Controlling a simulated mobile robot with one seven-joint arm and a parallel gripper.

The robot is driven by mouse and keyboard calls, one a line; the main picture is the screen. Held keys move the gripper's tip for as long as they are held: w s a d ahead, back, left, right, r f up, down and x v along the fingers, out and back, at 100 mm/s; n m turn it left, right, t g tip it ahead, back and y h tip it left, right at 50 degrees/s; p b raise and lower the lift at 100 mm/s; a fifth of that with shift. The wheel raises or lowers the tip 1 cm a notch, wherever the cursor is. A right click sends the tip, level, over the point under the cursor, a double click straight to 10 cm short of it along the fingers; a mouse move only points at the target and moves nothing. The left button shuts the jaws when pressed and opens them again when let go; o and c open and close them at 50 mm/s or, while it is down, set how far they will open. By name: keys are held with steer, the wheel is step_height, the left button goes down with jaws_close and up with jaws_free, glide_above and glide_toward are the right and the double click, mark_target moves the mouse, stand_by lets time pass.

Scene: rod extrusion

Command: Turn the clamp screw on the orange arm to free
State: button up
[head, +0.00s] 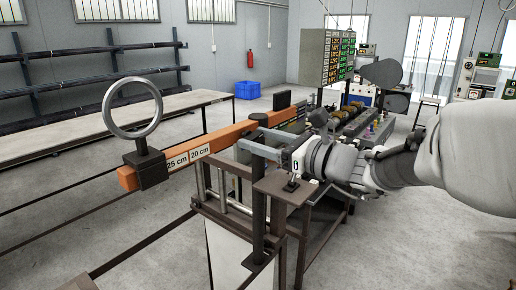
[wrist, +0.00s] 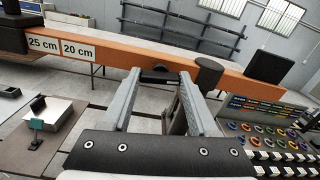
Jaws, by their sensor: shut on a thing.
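My gripper (head: 250,137) reaches in from the right to the side of the arm. In the wrist view, its two grey fingers are apart, with a dark crosswise piece, seemingly the clamp screw's handle (wrist: 158,76), between their tips. The jaws are shut on it. In the head view the fingers hide the screw. A dark rounded block (wrist: 208,72) sits on the arm just right of the fingers.
A grey ring (head: 132,106) stands on a dark block at the arm's left end. A small brown stand (head: 286,187) with a toggle lies below my gripper. A long bench with coloured knobs (wrist: 265,130) is at the right.

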steer(key=n+b, duration=1.6)
steer(key=b, duration=0.7)
steer(key=shift+f, duration=0.1)
steer(key=shift+n, duration=0.3)
steer(key=o, duration=1.4)
steer(key=shift+d, duration=0.1)
